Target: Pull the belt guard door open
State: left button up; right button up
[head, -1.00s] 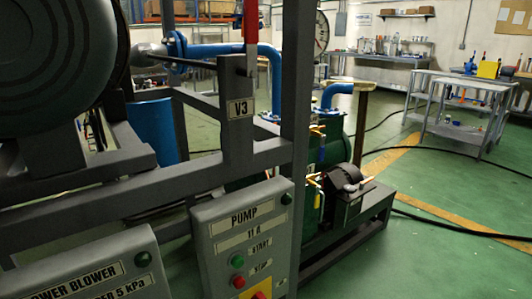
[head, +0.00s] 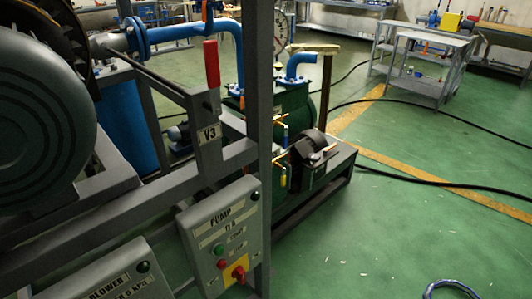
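No part is clearly marked as the belt guard door. A black curved housing (head: 311,148) sits on the skid beside the green pump body (head: 290,108); it may be the belt guard, but I cannot tell whether it has a door or how that stands. A large dark round machine part (head: 40,120) fills the left edge, with a brownish-black ring partly showing behind it. Neither of my grippers is in view.
A grey frame with a V3 label (head: 209,133) and red lever (head: 212,63) stands between me and the pump. The PUMP panel (head: 225,235) is in front. Green floor at right is open, with black cables and a blue ring (head: 450,288).

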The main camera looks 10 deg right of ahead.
aim_at(278, 193)
jog(key=i+l+u, duration=0.1)
jog(key=u, duration=0.4)
jog(key=l+u, duration=0.2)
jog(key=u, duration=0.25)
jog(key=l+u, duration=0.25)
jog(key=l, duration=0.2)
jog(key=l+u, duration=0.25)
jog(key=l, duration=0.2)
jog(key=l+u, duration=0.1)
jog(key=l, duration=0.75)
jog(key=k+l+u, duration=0.1)
jog(key=l, duration=0.75)
